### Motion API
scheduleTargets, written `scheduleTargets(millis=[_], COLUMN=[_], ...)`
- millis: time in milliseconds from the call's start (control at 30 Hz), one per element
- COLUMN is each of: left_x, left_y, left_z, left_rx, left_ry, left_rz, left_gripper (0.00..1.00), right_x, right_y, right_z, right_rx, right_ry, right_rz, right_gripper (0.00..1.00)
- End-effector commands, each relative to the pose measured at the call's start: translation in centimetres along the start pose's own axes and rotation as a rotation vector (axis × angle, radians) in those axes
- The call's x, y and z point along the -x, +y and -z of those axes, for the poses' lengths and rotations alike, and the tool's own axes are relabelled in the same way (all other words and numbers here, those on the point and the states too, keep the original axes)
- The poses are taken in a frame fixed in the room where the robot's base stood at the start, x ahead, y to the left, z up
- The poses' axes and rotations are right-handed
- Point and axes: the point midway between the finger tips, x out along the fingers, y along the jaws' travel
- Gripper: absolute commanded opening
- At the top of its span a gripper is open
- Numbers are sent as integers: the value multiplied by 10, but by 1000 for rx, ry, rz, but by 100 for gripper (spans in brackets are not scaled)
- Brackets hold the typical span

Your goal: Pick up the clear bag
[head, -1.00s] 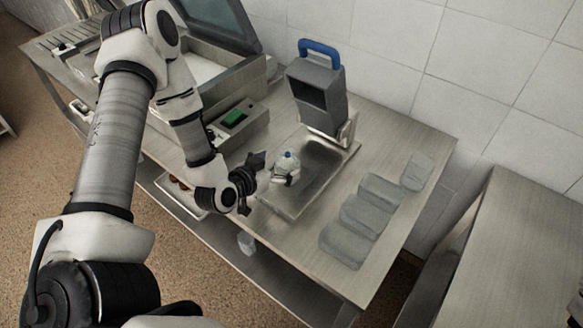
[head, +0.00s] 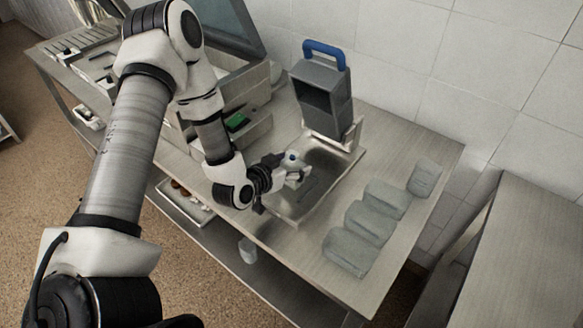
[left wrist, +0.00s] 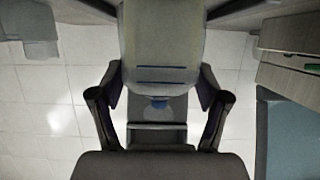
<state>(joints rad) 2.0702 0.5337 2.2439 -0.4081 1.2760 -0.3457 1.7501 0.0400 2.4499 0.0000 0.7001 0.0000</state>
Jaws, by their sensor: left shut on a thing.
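The clear bag (head: 297,173) is a small pale, see-through thing with a blue top, above the metal tray on the table. My left gripper (head: 284,172) reaches it from the left and is shut on it. I cannot tell whether the bag's underside touches the tray. My right gripper is not in view.
A grey machine with a blue handle (head: 322,95) stands behind the metal tray (head: 325,190). A device with a green button (head: 236,122) is at the left. The tiled wall closes the back.

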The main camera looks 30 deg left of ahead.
Motion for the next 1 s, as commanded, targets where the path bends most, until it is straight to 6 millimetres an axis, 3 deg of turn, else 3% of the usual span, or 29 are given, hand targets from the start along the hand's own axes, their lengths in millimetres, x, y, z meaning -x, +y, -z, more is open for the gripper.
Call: scheduleTargets(millis=[467, 567, 767, 1000], left_x=[15, 23, 50, 102], left_y=[0, 2, 6, 15], left_z=[34, 28, 20, 5], left_rx=[1, 3, 4, 6], left_ry=[-4, -7, -8, -10], left_rz=[-1, -1, -1, 1], left_gripper=[30, 30, 30, 30], right_x=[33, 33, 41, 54], right_y=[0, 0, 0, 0], right_z=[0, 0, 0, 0], right_rx=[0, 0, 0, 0], right_ry=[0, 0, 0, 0], right_rz=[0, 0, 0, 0], right_gripper=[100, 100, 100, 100])
